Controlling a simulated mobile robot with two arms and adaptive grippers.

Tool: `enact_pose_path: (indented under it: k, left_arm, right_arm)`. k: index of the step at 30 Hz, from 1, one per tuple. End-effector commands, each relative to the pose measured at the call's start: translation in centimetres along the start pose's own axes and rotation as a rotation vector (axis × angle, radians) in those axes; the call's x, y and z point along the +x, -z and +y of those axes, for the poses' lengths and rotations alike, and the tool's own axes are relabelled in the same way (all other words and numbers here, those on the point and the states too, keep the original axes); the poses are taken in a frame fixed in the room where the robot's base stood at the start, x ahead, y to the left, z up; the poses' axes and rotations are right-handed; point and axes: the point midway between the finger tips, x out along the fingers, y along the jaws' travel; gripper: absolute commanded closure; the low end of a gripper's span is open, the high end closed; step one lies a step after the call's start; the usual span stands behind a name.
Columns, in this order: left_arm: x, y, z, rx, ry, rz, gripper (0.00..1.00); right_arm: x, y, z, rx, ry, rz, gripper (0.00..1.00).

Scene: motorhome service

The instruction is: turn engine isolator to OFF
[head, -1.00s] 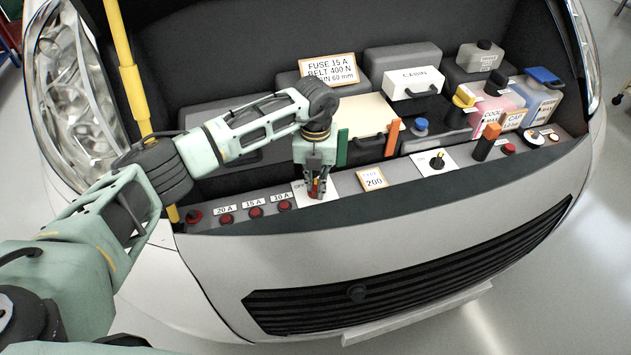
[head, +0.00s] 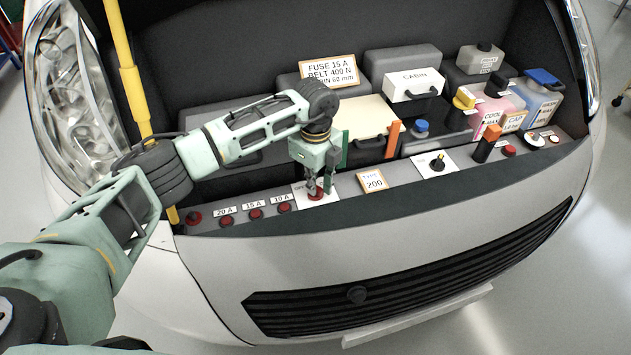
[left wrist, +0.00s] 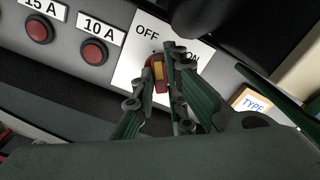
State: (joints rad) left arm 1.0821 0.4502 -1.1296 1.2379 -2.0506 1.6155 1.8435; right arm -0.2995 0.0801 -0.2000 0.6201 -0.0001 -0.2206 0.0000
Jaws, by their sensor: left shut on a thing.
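The engine isolator is a red knob with a yellow mark on a white plate (head: 300,200) lettered OFF and ON. In the left wrist view the red knob (left wrist: 160,73) sits below and slightly right of the word OFF, left of the partly covered word ON; its yellow-marked end points up towards OFF. My left gripper (head: 320,186) reaches down onto the knob and is shut on it. In the left wrist view its fingers (left wrist: 160,90) cover part of the knob and plate. My right gripper is in neither view.
Red buttons labelled 20 A, 15 A and 10 A (head: 284,207) line the panel to the left. A TYPE 200 card (head: 373,182) and another rotary switch (head: 437,164) are to the right. A green upright piece (head: 344,150) stands close behind the gripper.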

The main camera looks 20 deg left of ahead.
Motion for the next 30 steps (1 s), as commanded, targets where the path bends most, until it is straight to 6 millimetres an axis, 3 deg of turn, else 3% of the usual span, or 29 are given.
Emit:
enact_pose_path:
  k: [12, 29, 30]
  left_arm:
    - [-0.29, -0.14, -0.19, -0.200, 0.007, -0.003, 1.00]
    - [-0.31, -0.16, -0.23, -0.234, 0.008, -0.002, 1.00]
    - [-0.32, -0.16, -0.23, -0.234, 0.008, -0.002, 0.88]
  right_arm:
    - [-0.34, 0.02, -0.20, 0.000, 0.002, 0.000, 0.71]
    - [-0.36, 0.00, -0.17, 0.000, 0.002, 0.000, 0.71]
    - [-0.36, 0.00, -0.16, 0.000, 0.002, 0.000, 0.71]
